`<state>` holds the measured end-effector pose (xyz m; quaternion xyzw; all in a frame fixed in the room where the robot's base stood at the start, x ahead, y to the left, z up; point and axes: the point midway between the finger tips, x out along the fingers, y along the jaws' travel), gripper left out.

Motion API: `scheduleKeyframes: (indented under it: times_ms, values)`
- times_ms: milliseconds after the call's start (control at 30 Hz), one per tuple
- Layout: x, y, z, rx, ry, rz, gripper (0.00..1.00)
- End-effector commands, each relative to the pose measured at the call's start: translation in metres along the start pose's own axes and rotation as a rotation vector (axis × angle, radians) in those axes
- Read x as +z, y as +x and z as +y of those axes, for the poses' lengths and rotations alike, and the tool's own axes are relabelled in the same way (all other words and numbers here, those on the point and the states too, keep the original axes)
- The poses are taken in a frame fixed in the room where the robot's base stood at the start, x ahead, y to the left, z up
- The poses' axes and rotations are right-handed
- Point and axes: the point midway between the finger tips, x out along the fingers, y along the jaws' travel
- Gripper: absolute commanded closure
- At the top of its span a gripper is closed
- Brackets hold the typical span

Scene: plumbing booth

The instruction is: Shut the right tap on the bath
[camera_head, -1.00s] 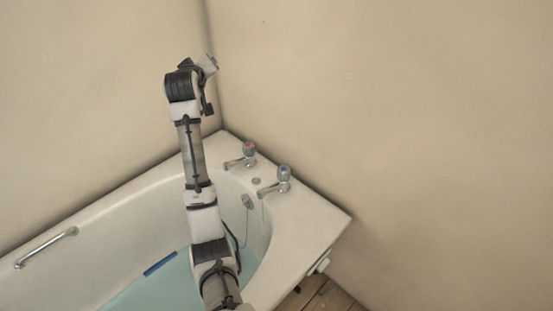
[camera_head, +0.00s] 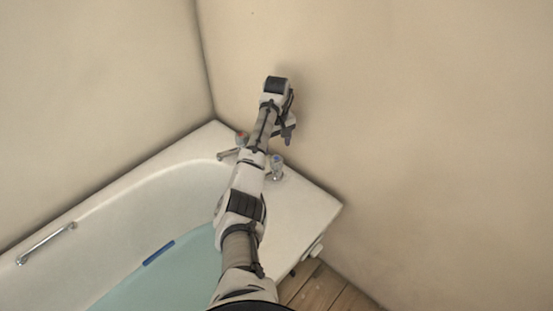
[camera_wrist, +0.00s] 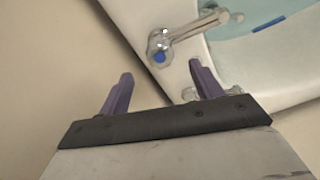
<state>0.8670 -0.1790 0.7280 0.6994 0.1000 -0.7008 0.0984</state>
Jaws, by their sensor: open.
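The right tap (camera_head: 277,167), chrome with a blue-marked top, stands on the bath's corner ledge, partly hidden by my arm. In the wrist view the same tap (camera_wrist: 161,47) shows its blue cap and a spout reaching up and right over the bath. My gripper (camera_wrist: 161,72) is open and empty. Its two fingers are apart, and the tap's head appears just beyond the gap between their tips, with no contact visible. In the head view my gripper (camera_head: 288,135) is above the ledge near the wall. I cannot tell whether water runs.
The left tap (camera_head: 241,138), red-marked, is close beside my arm. The bath (camera_head: 315,208) holds bluish water, with a blue strip (camera_head: 158,253) at its inner side and a grab rail (camera_head: 45,243) on the left rim. The wall (camera_head: 400,130) rises close behind the taps.

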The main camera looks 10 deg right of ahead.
Motion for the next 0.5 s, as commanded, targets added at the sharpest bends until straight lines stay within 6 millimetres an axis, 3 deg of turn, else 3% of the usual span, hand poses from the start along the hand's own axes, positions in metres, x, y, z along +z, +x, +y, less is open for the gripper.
scheduleKeyframes:
  times_ms: [300, 500]
  values:
    - [0.000, 0.061, 0.000, 0.000, -0.001, -0.002, 0.35]
    - [0.000, 0.079, 0.000, 0.002, 0.001, 0.001, 0.35]
